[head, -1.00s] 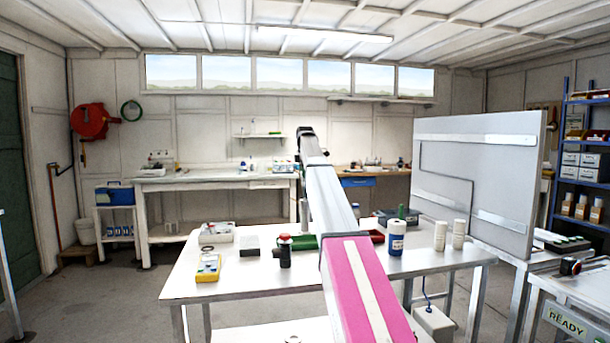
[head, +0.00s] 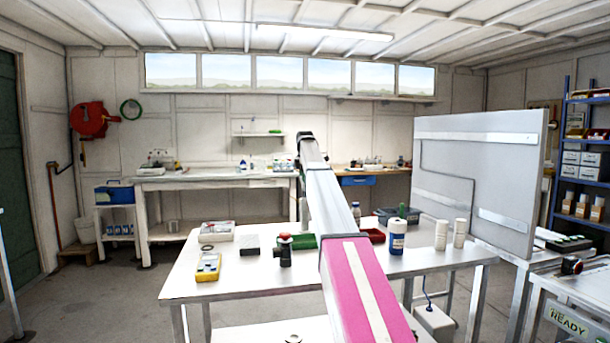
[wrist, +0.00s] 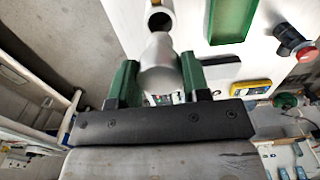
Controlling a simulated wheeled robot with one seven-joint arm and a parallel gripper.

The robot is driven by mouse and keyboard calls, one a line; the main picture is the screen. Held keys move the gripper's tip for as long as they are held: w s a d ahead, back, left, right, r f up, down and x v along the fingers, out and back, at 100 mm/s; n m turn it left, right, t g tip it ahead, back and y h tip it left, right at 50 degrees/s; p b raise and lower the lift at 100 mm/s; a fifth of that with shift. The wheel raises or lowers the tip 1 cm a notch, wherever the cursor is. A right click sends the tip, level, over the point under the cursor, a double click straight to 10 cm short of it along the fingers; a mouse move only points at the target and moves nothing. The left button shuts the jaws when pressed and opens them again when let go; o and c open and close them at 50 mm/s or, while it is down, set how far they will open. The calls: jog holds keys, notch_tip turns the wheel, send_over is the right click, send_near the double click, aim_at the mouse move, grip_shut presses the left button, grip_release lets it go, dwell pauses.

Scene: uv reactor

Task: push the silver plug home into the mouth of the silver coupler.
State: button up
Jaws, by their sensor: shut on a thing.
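In the wrist view my gripper (wrist: 158,80) has two green fingers and is shut on the silver plug (wrist: 161,62), a smooth rounded piece with a narrower far end. The silver coupler (wrist: 148,5) is at the top edge of the wrist view, and its dark round mouth faces the plug. The plug's far end is close to the mouth and roughly in line with it. I cannot tell whether they touch. In the head view my own arm hides the gripper, the plug and the coupler.
A metal table (head: 215,285) carries a yellow meter (head: 208,267), a red-knobbed item (head: 284,248), a green tray (head: 305,241), a blue-labelled bottle (head: 397,238) and pale cylinders (head: 441,235). A large grey panel (head: 480,180) stands to the right.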

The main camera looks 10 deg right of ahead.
jog(key=shift+f, duration=1.55)
jog(key=shift+f, duration=2.2)
dwell(0.3)
jog(key=o, duration=1)
jog(key=shift+r, duration=0.1)
notch_tip(320, 180, up, 10)
jog(key=shift+f, duration=0.15)
jog(key=shift+r, duration=0.45)
jog(key=shift+s, duration=0.1)
